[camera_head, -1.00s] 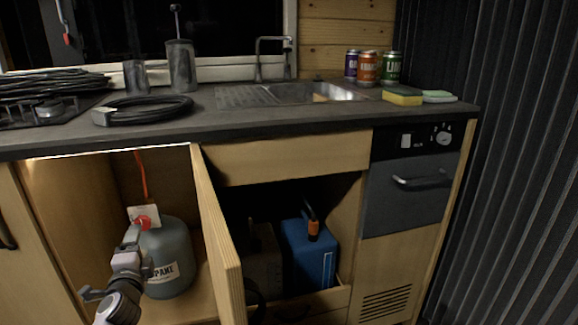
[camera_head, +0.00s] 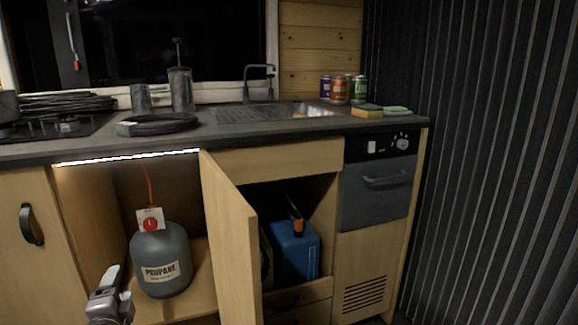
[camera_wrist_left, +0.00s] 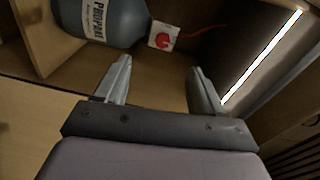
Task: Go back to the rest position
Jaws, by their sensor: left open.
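My left gripper (camera_head: 118,284) is at the bottom left of the head view, in front of and below the open cupboard. In the left wrist view its two fingers (camera_wrist_left: 160,82) stand apart with nothing between them. The grey propane bottle (camera_head: 161,262) stands upright in the cupboard, apart from the gripper. It also shows at the top of the left wrist view (camera_wrist_left: 110,22). A red valve with a white tag (camera_head: 151,221) sits on its top, and an orange hose (camera_head: 148,184) runs up from it. My right gripper is not in view.
The open cupboard door (camera_head: 232,240) juts out to the right of the bottle. A blue container (camera_head: 296,252) stands in the open compartment beyond it. Above are the worktop (camera_head: 235,128) with a coiled black cable (camera_head: 158,124), sink and several cans. A lit strip (camera_head: 130,157) edges the cupboard top.

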